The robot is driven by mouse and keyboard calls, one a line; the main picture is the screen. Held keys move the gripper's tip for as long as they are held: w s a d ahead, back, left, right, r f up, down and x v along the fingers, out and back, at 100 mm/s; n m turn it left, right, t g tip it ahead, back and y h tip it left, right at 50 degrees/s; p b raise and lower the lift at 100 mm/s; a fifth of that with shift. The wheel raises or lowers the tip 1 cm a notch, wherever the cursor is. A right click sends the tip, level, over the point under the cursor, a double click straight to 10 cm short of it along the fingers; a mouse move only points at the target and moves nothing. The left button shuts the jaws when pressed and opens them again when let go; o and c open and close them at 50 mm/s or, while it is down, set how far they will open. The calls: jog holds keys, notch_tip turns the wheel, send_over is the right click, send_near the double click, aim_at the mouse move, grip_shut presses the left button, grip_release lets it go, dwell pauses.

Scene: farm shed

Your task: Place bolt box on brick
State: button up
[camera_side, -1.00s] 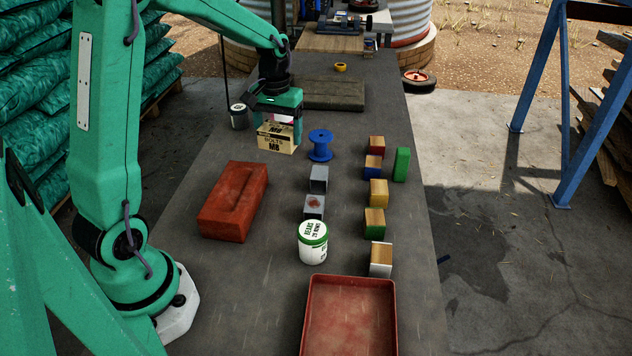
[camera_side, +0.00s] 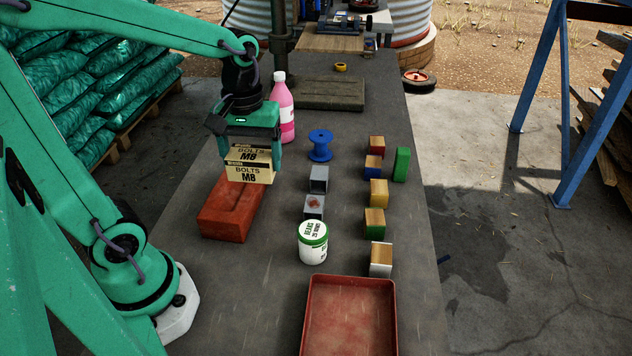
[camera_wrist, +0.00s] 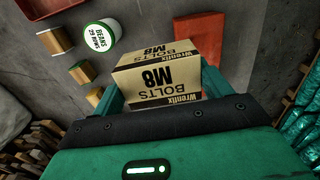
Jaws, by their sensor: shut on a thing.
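The bolt box (camera_side: 248,172) is a tan carton marked BOLTS M8. My gripper (camera_side: 250,150) is shut on it and holds it up in the air. In the side view the box overlaps the far end of the red brick (camera_side: 222,218), which lies flat on the bench. In the wrist view the box (camera_wrist: 158,80) sits between my fingers (camera_wrist: 160,92), and the brick (camera_wrist: 202,35) shows behind it to the upper right. The side view does not make the gap between box and brick clear.
A pink bottle (camera_side: 281,108) stands behind my gripper. A red tray (camera_side: 350,325) lies at the front.

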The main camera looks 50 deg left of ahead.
jog(key=shift+s+d, duration=0.15)
jog(key=shift+s, duration=0.15)
send_over(234, 188)
notch_tip(234, 188, down, 7)
dwell(0.4)
jog(key=shift+f, duration=2)
jog(key=shift+f, duration=0.15)
jog(key=o, duration=1.2)
